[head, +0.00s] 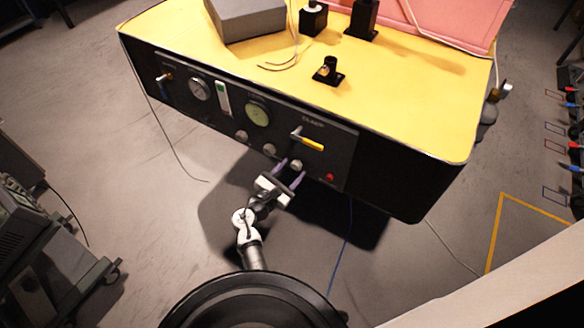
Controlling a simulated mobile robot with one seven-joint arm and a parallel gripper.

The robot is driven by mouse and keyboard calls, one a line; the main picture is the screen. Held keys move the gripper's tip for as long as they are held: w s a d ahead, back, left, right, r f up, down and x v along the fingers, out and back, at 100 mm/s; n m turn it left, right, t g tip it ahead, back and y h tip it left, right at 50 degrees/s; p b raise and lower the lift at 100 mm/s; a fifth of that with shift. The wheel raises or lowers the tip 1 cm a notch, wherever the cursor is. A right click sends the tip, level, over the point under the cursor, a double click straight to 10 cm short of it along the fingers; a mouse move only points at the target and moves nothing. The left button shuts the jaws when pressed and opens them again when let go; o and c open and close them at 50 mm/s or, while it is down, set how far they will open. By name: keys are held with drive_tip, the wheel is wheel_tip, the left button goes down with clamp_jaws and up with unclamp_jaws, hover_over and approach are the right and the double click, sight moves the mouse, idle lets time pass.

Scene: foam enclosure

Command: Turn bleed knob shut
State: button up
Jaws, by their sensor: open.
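A row of small round grey knobs runs along the lower part of the black front panel (225,118): a left knob (241,135), a middle knob (269,150) and a right knob (296,165). I cannot read which one is the bleed knob, nor how far any is turned. My gripper (291,169) is open, its two purple fingers pointing at the panel. The fingertips lie on either side of the right knob in the picture, close to it. I cannot tell whether they touch it. Nothing shows between the fingers besides that knob.
Above the right knob is a yellow clamp lever (311,144); a red button (329,177) is to its right. Gauges (257,113) sit further left. The yellow bench top (400,100) overhangs nothing visibly. A dark cart (60,270) stands left; floor between is mostly clear.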

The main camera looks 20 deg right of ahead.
drive_tip(key=shift+w+d, duration=0.3)
drive_tip(key=shift+d, duration=0.2)
drive_tip(key=c, duration=1)
drive_tip(key=shift+o, duration=0.2)
